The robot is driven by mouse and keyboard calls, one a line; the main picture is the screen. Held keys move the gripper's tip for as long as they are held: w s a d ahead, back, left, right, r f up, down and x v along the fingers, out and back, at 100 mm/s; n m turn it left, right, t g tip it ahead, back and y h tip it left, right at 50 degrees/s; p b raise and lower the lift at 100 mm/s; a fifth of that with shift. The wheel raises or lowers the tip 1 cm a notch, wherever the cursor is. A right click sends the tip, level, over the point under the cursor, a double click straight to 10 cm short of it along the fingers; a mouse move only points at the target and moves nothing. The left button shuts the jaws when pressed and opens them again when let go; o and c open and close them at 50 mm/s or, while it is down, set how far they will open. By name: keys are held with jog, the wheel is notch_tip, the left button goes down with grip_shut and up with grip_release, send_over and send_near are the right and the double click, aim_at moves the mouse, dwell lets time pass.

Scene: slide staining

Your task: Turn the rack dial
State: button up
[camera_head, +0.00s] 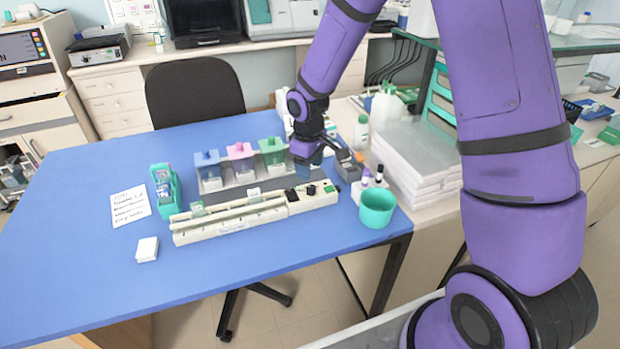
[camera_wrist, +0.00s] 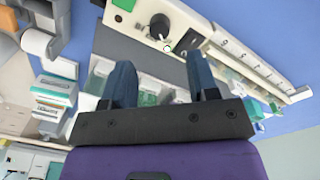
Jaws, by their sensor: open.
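The rack is a long cream slotted unit (camera_head: 230,218) lying on the blue table, and its slotted bar (camera_wrist: 250,65) runs along the right of the wrist view. Its black round dial (camera_head: 311,189) is on the right end panel. The dial also shows at the top of the wrist view (camera_wrist: 160,25), with a pale pointer mark. My gripper (camera_wrist: 164,78) is open with nothing between its dark blue fingers. The dial lies beyond the fingertips, apart from them. In the head view my gripper (camera_head: 325,160) is behind the panel end, and its fingers are hard to make out.
Staining jars with blue (camera_head: 207,158), pink (camera_head: 241,151) and green (camera_head: 272,149) lids stand behind the rack. A teal cup (camera_head: 377,208) and small bottles stand to its right. A handwritten note (camera_head: 129,205) lies left. The table front is mostly clear.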

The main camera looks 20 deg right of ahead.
notch_tip(320, 180, up, 4)
jog(key=shift+s+f, duration=0.1)
dwell(0.5)
notch_tip(320, 180, up, 12)
jog(key=m+t, duration=0.1)
jog(key=m, duration=0.1)
send_over(310, 188)
jog(key=s+d, duration=0.3)
jog(key=s, duration=0.3)
jog(key=s+d+r+m+t, duration=0.1)
jog(key=s+d+r+m, duration=0.1)
jog(key=s+r, duration=0.55)
jog(key=s+d+r+m+t, duration=0.1)
jog(key=s+r+m, duration=0.1)
jog(key=s, duration=0.5)
jog(key=s+d+r+m+t, duration=0.1)
jog(key=s+r, duration=0.3)
jog(key=s, duration=0.4)
jog(key=shift+s+d+r+m+t, duration=0.15)
jog(key=shift+s+d+m+t, duration=0.1)
jog(key=shift+m+t, duration=0.2)
